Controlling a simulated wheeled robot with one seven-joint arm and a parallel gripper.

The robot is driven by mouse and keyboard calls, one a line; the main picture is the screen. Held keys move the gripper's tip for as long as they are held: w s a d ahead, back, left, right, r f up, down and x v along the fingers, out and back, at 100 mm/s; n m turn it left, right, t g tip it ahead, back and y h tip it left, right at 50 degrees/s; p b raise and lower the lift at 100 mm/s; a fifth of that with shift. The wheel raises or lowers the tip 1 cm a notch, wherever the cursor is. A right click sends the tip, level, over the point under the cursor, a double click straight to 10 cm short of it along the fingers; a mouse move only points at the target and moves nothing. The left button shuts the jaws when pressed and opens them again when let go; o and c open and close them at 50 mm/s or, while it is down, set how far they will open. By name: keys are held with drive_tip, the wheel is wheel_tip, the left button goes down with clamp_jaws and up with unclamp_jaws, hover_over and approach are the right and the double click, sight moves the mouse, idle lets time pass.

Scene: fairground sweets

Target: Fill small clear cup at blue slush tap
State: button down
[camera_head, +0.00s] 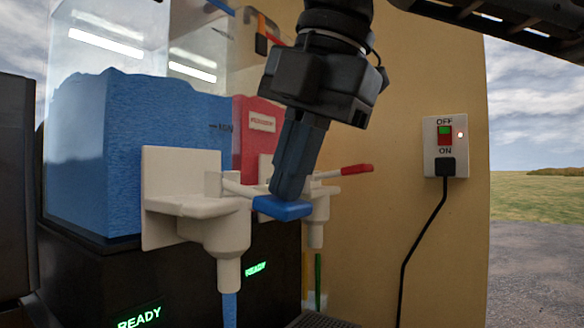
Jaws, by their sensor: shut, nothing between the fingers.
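The blue slush tap (228,222) is a white spout on the front of a clear tank of blue slush (95,150). Its lever has a blue tip (283,209). My gripper (287,192) is shut and empty, its fingertips pointing down at the blue tip and seeming to touch it. A strip of blue (229,310) shows below the spout and runs off the bottom of the picture; it looks like slush flowing. The small clear cup is not in view.
A second white tap with a red-tipped lever (357,169) stands just behind, by a red slush tank (258,140). A switch box (445,146) with a black cord (412,250) is on the tan wall. Green READY displays (139,317) glow below. A dark grille (318,321) shows at the bottom.

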drive_tip(key=shift+r, duration=0.15)
drive_tip(key=shift+r+p, duration=0.35)
drive_tip(key=shift+r, duration=0.3)
wheel_tip(320, 180, up, 14)
drive_tip(key=p, duration=0.8)
drive_tip(key=shift+s+d+p, duration=0.3)
drive_tip(key=shift+d+p, duration=0.05)
drive_tip(key=shift+d, duration=0.05)
